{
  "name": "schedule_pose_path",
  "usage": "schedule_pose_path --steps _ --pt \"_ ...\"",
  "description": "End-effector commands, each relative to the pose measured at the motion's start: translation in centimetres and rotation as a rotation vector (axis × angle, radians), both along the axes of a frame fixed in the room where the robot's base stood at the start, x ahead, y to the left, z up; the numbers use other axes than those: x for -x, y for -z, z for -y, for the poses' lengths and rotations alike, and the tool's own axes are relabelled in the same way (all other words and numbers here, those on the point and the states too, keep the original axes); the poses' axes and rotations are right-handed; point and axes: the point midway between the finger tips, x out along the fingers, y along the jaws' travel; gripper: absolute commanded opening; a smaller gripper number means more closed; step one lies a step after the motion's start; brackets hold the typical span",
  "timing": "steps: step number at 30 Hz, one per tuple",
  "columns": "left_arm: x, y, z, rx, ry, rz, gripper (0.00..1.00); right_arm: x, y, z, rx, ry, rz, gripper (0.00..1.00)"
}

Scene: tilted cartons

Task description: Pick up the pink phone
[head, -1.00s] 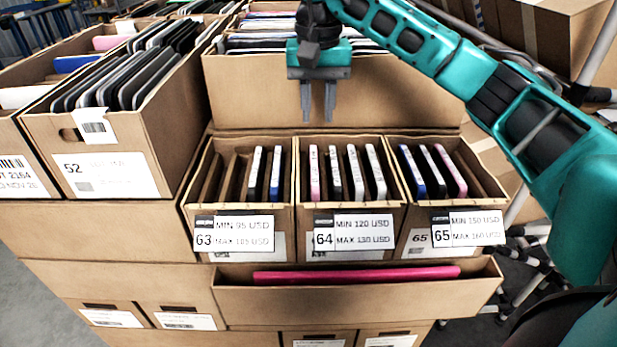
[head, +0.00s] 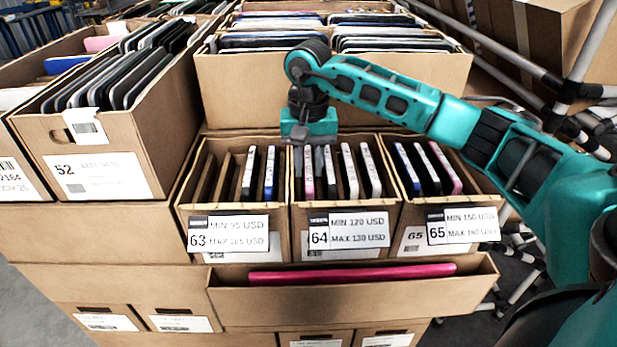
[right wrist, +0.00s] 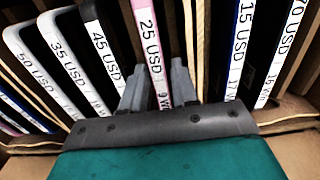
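The pink phone (head: 308,180) stands upright as the leftmost one in carton 64 (head: 346,248). In the right wrist view the pink phone (right wrist: 149,42) has a white "25 USD" edge label. My right gripper (head: 309,157) points down into carton 64. In the right wrist view its two fingers (right wrist: 158,88) are apart, one on each side of the pink phone's edge. Whether they touch it I cannot tell. Another pink-edged phone (head: 446,168) stands in carton 65. My left gripper is not in view.
Black and white phones (head: 350,172) stand right of the pink phone. Carton 63 (head: 228,253) with a blue phone (head: 270,173) is to the left. A carton of tablets (head: 330,87) rises behind. A magenta item (head: 352,275) lies in the low front tray (head: 350,307).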

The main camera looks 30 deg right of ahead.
Motion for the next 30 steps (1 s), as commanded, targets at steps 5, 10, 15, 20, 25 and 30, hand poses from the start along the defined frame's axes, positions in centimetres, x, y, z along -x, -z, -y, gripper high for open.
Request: schedule_pose_path --steps 5,10,15,20,25,30 --pt "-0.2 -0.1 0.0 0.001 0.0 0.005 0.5 0.0 0.0 0.0 0.0 0.0 0.0 0.25" --pt "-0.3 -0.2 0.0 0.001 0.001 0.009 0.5 0.0 0.0 0.0 0.0 0.0 0.0 0.09" --pt "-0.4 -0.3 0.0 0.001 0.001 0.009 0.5 0.0 -0.1 0.0 -0.001 0.0 0.001 0.0" --pt "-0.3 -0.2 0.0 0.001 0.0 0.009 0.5 0.0 -0.1 0.0 -0.001 0.0 0.001 0.0" --pt "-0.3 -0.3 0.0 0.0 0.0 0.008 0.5 -0.1 -0.6 0.0 -0.001 0.0 0.002 0.0" --pt "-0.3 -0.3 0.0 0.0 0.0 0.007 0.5 -0.1 -2.4 0.0 0.0 0.0 0.005 0.0"
